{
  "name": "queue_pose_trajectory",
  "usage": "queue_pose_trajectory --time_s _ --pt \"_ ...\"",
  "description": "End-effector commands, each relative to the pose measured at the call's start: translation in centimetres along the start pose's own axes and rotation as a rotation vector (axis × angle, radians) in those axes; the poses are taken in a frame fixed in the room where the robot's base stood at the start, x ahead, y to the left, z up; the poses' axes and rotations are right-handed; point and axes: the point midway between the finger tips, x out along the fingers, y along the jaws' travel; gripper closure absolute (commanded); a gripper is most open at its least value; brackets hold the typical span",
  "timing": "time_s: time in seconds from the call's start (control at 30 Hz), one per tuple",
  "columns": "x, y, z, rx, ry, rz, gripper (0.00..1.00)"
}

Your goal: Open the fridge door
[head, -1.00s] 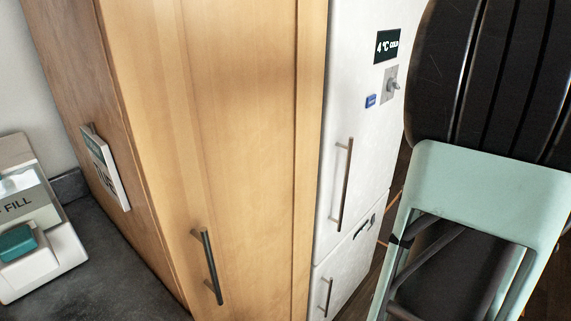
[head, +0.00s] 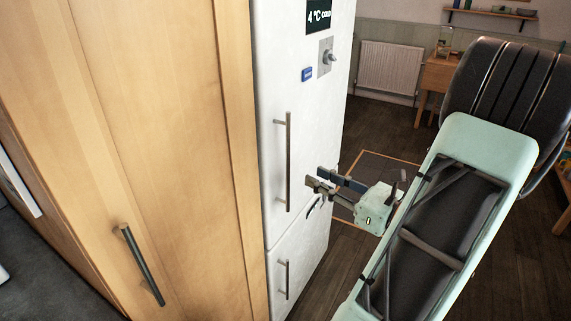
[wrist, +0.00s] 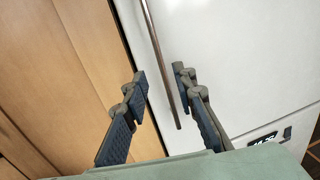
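The white fridge (head: 303,125) stands in the middle of the head view, with its upper door shut. A long vertical metal handle (head: 288,160) is on the upper door's left side, and a shorter one (head: 287,279) is on the lower door. My gripper (head: 314,178) is open, just right of the upper handle's lower part in the head view. In the wrist view the handle (wrist: 162,62) runs down between the two open fingers (wrist: 160,84), near its lower end. No finger visibly touches it.
A tall wooden cabinet (head: 165,110) with a dark handle (head: 142,265) stands directly left of the fridge. Dark wood floor (head: 385,120) is open to the right. A radiator (head: 390,68) and a small wooden table (head: 437,75) are farther back.

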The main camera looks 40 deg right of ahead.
Motion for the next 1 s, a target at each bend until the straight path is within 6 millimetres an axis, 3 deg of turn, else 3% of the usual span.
queue_pose_trajectory --time_s 0.4,0.6,1.0 --pt "7.2 0.1 -0.1 0.000 0.000 0.005 0.75" --pt "9.7 0.1 -0.1 -0.001 0.001 0.003 0.75" --pt "10.4 0.0 -0.1 0.000 0.002 0.000 0.75"
